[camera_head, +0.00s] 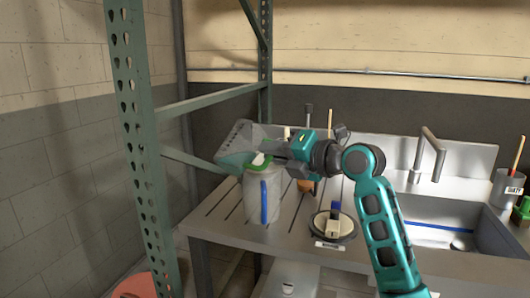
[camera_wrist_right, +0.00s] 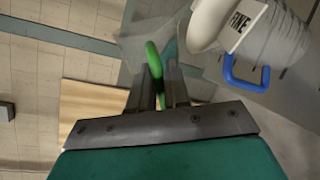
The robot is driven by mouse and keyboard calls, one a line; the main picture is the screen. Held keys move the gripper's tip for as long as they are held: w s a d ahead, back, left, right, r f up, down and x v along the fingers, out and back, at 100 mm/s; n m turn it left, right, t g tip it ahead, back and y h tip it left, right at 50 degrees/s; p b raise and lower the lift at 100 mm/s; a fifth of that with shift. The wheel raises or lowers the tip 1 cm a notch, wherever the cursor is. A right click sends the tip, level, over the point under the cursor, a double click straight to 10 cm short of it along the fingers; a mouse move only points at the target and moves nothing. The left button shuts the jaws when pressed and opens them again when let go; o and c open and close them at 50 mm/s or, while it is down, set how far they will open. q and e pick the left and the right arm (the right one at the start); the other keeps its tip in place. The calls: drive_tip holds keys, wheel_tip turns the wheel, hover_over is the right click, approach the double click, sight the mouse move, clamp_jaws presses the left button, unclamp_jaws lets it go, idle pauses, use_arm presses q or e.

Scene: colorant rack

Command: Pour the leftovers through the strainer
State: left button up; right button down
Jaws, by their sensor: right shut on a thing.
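My right gripper (camera_head: 276,153) is shut on the green handle (camera_wrist_right: 153,60) of a clear container (camera_head: 238,142). The container is tilted above and slightly left of a pale pitcher (camera_head: 252,198) with a blue handle (camera_head: 264,202). The pitcher stands on the counter; in the right wrist view, it is at the upper right, with its blue handle (camera_wrist_right: 247,80). A white piece labelled FINE (camera_wrist_right: 238,26), apparently the strainer, is at the pitcher's mouth. I cannot tell whether liquid is flowing. My left gripper is not in view.
A green rack post (camera_head: 140,150) stands in front on the left. A sink (camera_head: 430,236) with a faucet (camera_head: 426,160) and a grey cup (camera_head: 505,190) are farther right.

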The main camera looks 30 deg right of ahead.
sight(267, 136)
drive_tip(key=shift+r+p, duration=0.25)
drive_tip(key=shift+p, duration=0.25)
drive_tip(key=shift+r+m+p, duration=0.15)
drive_tip(key=shift+m+p, duration=0.25)
drive_tip(key=shift+p, duration=0.1)
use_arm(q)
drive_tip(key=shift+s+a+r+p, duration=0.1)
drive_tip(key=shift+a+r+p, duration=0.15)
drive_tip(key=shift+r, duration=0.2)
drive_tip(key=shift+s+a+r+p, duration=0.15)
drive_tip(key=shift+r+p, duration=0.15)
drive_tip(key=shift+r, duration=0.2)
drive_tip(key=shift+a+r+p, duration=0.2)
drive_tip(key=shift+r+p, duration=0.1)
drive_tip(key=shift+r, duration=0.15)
use_arm(e)
drive_tip(key=shift+w+d+r+m+y, duration=0.1)
drive_tip(key=shift+d+r+m+y, duration=0.1)
drive_tip(key=shift+m+y, duration=0.15)
use_arm(q)
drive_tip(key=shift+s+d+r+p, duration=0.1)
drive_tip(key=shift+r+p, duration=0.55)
drive_tip(key=shift+p, duration=0.1)
use_arm(e)
drive_tip(key=shift+r+m, duration=0.1)
drive_tip(key=shift+m, duration=0.25)
